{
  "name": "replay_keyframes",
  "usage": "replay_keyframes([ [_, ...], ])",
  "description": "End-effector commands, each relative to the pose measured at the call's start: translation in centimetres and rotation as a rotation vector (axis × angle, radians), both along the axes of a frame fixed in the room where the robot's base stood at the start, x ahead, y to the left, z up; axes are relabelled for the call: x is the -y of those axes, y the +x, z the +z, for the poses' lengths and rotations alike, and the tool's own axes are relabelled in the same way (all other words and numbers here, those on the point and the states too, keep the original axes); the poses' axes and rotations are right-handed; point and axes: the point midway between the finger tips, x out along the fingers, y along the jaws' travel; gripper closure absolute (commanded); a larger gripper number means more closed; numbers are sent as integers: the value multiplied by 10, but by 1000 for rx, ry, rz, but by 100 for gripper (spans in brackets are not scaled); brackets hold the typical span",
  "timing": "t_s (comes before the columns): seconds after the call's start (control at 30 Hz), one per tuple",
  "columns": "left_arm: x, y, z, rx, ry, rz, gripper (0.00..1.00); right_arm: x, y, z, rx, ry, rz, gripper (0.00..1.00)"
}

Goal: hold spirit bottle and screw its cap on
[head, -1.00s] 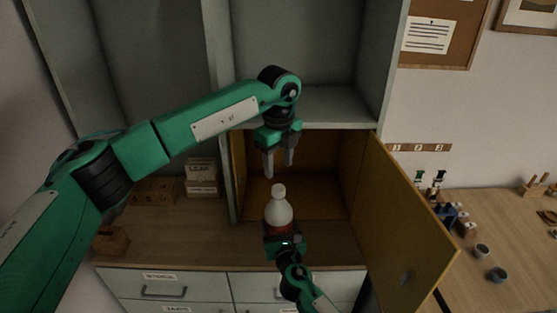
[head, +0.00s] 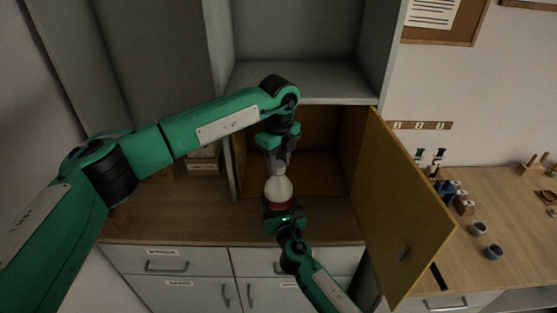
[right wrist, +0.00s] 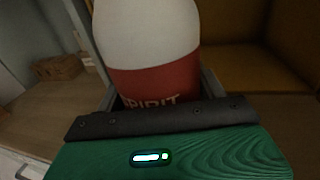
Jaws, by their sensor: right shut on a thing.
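The spirit bottle (head: 279,188) is white with a red label band and stands upright in front of the open cabinet. My right gripper (head: 281,213) is shut on its lower part from below. In the right wrist view the bottle (right wrist: 150,40) fills the middle, with part of the word SPIRIT on its red label and its top out of frame. My left gripper (head: 278,160) points down from above, its fingertips at the bottle's white top. The fingers partly hide this top, so I cannot tell the cap from the neck, or whether the fingers grip it.
The yellow cabinet door (head: 405,215) stands open to the right of the bottle. A shelf edge (head: 310,98) runs behind my left wrist. Boxes (head: 204,160) sit on the wooden counter at left. A side table (head: 515,220) at right holds small cups and other items.

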Motion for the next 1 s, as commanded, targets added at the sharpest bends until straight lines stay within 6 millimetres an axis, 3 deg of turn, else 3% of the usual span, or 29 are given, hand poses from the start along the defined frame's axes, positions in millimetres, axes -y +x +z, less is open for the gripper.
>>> replay_keyframes([
  [0.03,0,0,0,0,0,0,73,0,0,-1,-2,0,0,93],
  [0.17,0,0,0,0,0,0,97,0,0,-1,-2,0,0,93],
  [0.23,0,0,0,0,0,0,97,0,0,-1,-2,0,0,93],
  [0.27,0,0,0,0,0,0,66,0,0,-1,-2,0,0,93],
  [0.37,0,0,0,0,0,0,48,0,0,-1,-2,0,0,93],
  [0.7,0,0,4,1,-1,0,48,0,0,-1,-2,0,0,93],
  [1.0,0,0,40,1,0,-1,48,0,0,-1,-2,0,0,93],
])
